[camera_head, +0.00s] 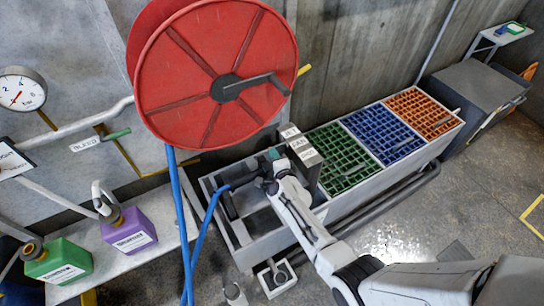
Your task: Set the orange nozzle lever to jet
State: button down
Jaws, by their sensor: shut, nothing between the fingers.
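My gripper (266,183) is at the open end of the grey trough (238,232), with my arm reaching in from the lower right. Its fingers are small and dark here; it is shut and empty. The blue hose (207,222) ends at a dark nozzle (228,203) in the trough, just left of my gripper. White labels (300,146) stand on a grey block behind my gripper; their text is too small to read surely. I cannot make out the orange lever; my gripper and wrist may hide it. A small teal part (273,153) shows beside my wrist.
A large red hose reel (200,110) hangs above the trough. Green (350,180), blue (393,150) and orange (412,105) grates lie to the right. Purple (128,230) and green (58,262) jugs stand on a shelf at left. The floor at right is mostly clear.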

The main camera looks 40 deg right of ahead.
jog(key=s+a+r+p, duration=0.4)
jog(key=s+r+p, duration=0.2)
jog(key=s+p, duration=0.1)
jog(key=shift+s+p, duration=0.25)
jog(key=shift+p, duration=0.35)
jog(key=shift+a, duration=0.15)
